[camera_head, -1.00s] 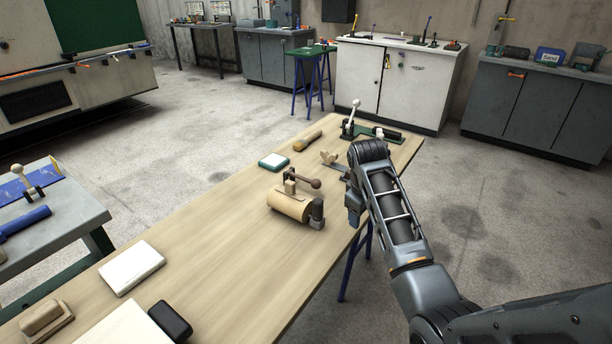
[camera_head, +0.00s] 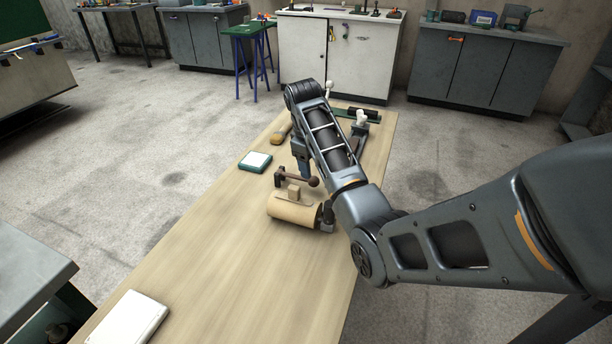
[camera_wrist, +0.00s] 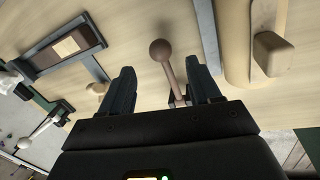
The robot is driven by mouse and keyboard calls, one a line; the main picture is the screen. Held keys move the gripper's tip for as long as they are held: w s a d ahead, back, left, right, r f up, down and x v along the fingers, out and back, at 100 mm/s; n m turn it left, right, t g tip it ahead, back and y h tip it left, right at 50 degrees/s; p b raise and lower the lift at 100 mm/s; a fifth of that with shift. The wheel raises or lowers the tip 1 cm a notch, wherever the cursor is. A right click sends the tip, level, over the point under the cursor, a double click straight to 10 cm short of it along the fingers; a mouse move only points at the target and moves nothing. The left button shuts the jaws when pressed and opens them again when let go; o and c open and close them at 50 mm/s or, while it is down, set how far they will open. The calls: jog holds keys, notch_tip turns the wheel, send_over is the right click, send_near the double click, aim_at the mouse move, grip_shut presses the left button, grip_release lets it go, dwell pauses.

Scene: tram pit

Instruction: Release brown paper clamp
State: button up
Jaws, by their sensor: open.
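The brown paper clamp has a dark brown lever (camera_head: 298,180) with a round ball knob at its right end. It stands over a tan paper roll (camera_head: 292,210) on the wooden table, with a small wooden block on top of the roll. My gripper (camera_head: 303,172) is low at the lever, partly hidden by my arm. In the wrist view the gripper (camera_wrist: 160,88) is open. The lever (camera_wrist: 172,78) runs between its two fingers, closer to the right one, with the knob beyond the fingertips. I cannot tell whether a finger touches it. The roll (camera_wrist: 235,40) lies to the right.
A teal-edged white box (camera_head: 255,162) lies left of the clamp, and a white pad (camera_head: 128,320) lies nearer me. Another clamp (camera_head: 360,122) with a pale handle stands at the table's far end. The table's middle left is clear.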

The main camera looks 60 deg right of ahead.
aim_at(314, 178)
jog(key=f, duration=0.3)
jog(key=d+f, duration=0.1)
jog(key=f, duration=0.2)
jog(key=shift+s+d+f+p, duration=0.1)
jog(key=shift+d+f+p, duration=0.05)
jog(key=shift+f+p, duration=0.2)
grip_shut()
dwell(0.3)
